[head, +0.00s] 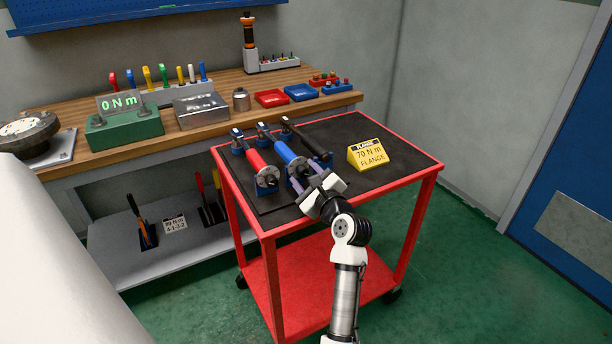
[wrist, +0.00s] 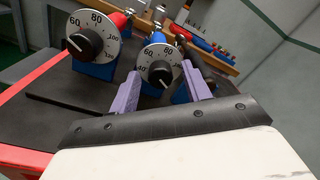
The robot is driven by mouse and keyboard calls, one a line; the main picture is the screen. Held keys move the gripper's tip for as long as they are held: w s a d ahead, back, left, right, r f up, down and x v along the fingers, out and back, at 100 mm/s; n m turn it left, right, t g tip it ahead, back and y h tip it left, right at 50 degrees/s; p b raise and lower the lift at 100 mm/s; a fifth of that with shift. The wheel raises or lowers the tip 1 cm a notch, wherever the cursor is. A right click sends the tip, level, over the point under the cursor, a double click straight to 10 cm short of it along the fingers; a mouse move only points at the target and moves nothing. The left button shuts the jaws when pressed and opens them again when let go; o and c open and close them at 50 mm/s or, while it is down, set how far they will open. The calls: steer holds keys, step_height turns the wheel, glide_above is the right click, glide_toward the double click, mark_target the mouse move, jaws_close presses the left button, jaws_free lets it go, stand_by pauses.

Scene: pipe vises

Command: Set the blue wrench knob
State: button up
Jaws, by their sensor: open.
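The blue wrench (head: 286,152) lies on the cart's dark mat between the red wrench (head: 257,161) and the black wrench (head: 311,143). In the wrist view its round dial (wrist: 176,53) faces me, with a black knob (wrist: 160,73) at its centre.
The red wrench's dial (wrist: 99,24) is close to my left finger. A yellow sign (head: 367,155) reading "70 N m FLANGE" stands right of the wrenches. A green tester (head: 124,130) on the bench (head: 95,155) shows 0 N m.

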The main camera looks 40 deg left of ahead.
steer(key=c, duration=1)
